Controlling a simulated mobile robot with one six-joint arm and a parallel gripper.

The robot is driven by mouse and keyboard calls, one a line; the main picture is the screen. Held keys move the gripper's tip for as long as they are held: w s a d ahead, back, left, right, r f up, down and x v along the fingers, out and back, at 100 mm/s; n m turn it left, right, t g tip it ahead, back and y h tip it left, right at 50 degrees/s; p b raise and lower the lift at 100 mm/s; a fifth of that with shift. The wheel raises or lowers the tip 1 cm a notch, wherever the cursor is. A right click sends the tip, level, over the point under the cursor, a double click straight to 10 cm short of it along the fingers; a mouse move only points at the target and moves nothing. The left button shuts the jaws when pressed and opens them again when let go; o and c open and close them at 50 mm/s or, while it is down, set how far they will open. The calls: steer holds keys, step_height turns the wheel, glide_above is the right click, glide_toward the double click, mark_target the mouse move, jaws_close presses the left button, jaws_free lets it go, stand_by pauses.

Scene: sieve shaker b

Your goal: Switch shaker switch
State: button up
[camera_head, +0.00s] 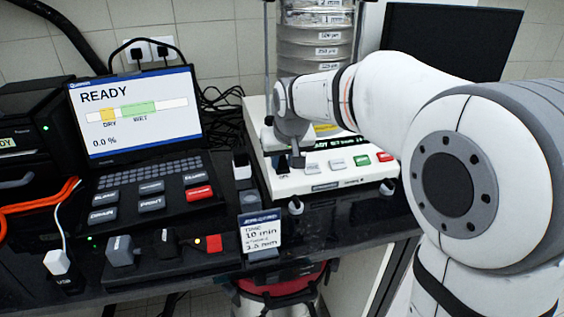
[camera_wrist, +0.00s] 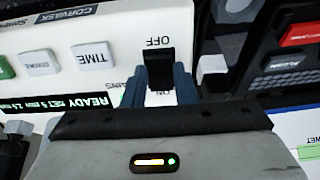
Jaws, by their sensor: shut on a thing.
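The sieve shaker (camera_head: 330,182) is a white box with a stack of clear sieves (camera_head: 318,40) on top. Its black shaker switch (camera_wrist: 159,66) sits on the front panel between the labels OFF and ON, seen upside down in the wrist view. My gripper (camera_wrist: 158,84) has its blue-grey fingers on either side of the switch and is shut on it. In the head view my gripper (camera_head: 291,160) is at the panel's left end. The shaker's display (camera_wrist: 65,103) is lit and reads READY. The switch's exact tilt is hard to tell.
Left of the shaker stands a device with a screen (camera_head: 133,112) reading READY and several keys. A card (camera_head: 260,234) with a time of 10 min stands at the bench's front edge. A dark monitor (camera_head: 455,38) is behind my arm. White and red-green buttons (camera_head: 361,160) line the panel.

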steer(key=shift+s+f+t+y+b, duration=0.2)
steer(key=shift+t+b, duration=0.35)
steer(key=shift+b, duration=0.65)
steer(key=shift+s+f+t+y+b, duration=0.1)
steer(key=shift+f+t+b, duration=0.15)
steer(key=shift+t+b, duration=0.65)
steer(key=shift+r+b, duration=0.1)
steer(key=shift+b, duration=0.6)
steer(key=shift+r, duration=0.15)
steer(key=o, duration=1)
steer(key=p+v, duration=0.1)
steer(key=v, duration=0.6)
steer(key=shift+s+d+r, duration=0.2)
steer(key=shift+r, duration=0.15)
steer(key=shift+d, duration=0.1)
